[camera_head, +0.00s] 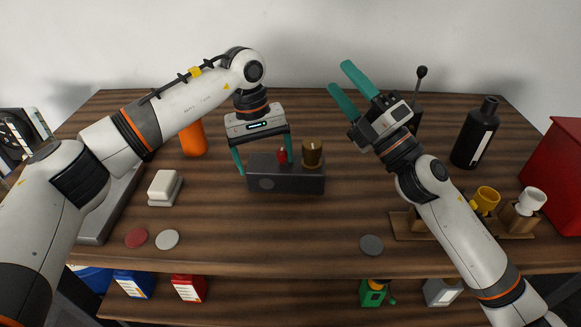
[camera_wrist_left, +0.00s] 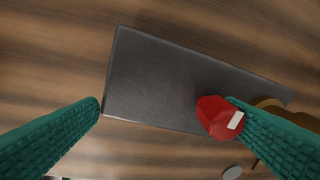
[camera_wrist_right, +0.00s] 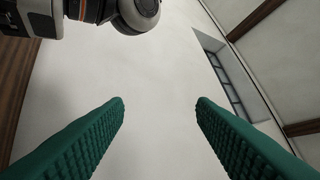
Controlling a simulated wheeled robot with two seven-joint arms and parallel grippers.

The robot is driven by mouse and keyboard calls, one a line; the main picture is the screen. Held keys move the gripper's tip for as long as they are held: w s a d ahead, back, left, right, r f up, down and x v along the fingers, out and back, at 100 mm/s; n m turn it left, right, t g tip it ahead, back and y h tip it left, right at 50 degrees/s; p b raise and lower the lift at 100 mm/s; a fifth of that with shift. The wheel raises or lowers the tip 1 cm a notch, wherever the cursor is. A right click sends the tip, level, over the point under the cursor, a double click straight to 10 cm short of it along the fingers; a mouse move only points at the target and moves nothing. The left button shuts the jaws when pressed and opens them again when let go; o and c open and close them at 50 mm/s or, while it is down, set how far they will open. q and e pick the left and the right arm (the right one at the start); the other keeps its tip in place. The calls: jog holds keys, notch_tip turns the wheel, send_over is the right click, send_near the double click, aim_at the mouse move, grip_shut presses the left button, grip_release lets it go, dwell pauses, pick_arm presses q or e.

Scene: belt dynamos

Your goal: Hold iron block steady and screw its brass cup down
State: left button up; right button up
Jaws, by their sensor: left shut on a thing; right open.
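The dark iron block (camera_head: 290,180) lies on the wooden table, with a red knob (camera_head: 282,156) and an upright brass cup (camera_head: 312,153) on top. My left gripper (camera_head: 264,166) is shut on the block from above. One finger is at the block's left end and the other beside the red knob. In the left wrist view the block (camera_wrist_left: 160,85) and red knob (camera_wrist_left: 219,117) show clearly; the brass cup (camera_wrist_left: 268,104) is mostly hidden behind a finger. My right gripper (camera_head: 340,78) is open and empty, raised behind and right of the block, pointing up left.
An orange bottle (camera_head: 194,138) and white block (camera_head: 164,187) stand left. A black bottle (camera_head: 474,137), red box (camera_head: 562,180) and a wooden rack (camera_head: 410,228) with yellow (camera_head: 487,198) and white (camera_head: 531,201) cups are right. Flat discs (camera_head: 371,245) lie in front.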

jog(key=shift+s+a+f+h, duration=0.15)
jog(key=shift+a+f+h, duration=0.15)
jog(key=shift+f+h, duration=0.1)
jog(key=shift+c, duration=0.3)
jog(key=n+h, duration=0.9)
jog(key=h, duration=0.3)
send_near(314, 153)
jog(key=x, duration=1.1)
jog(key=shift+w, duration=0.4)
jog(key=shift+c, duration=0.6)
jog(key=shift+h, duration=0.3)
jog(key=c, duration=0.6)
